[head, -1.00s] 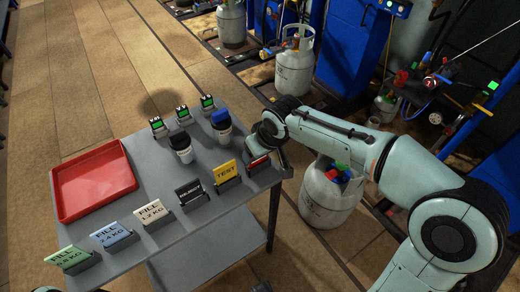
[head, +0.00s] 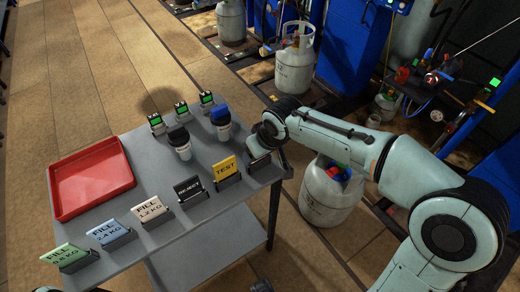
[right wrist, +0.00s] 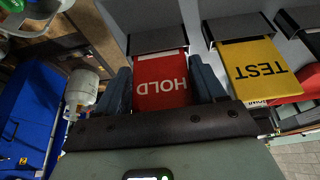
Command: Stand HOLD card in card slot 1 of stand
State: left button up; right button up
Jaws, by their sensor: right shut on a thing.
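The red HOLD card (right wrist: 162,82) is between the fingers of my right gripper (right wrist: 165,90) in the right wrist view. Its far edge meets or lies just in front of a black holder (right wrist: 158,40); I cannot tell whether it is clear of it. In the head view my right gripper (head: 264,148) is at the table's right corner, above the dark holder (head: 259,164), and the card is hidden there. The yellow TEST card (right wrist: 255,68) stands in the neighbouring holder. I cannot identify card slot 1 for certain.
On the grey table (head: 160,182), REJECT (head: 187,188) and several FILL cards stand along the front edge. A red tray (head: 92,180) lies at left. Two dark-and-blue-topped cups (head: 180,143) and small green-screened devices (head: 157,122) stand behind. A gas cylinder (head: 330,195) is beside the table.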

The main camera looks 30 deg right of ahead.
jog(key=o, duration=1.4)
pick_arm(q)
notch_tip(320, 180, up, 2)
jog(key=shift+s+r+p, duration=0.1)
jog(key=shift+p, duration=1.15)
pick_arm(e)
jog(key=v, duration=1.3)
jog(key=shift+s+r, duration=0.1)
jog(key=shift+r, duration=0.1)
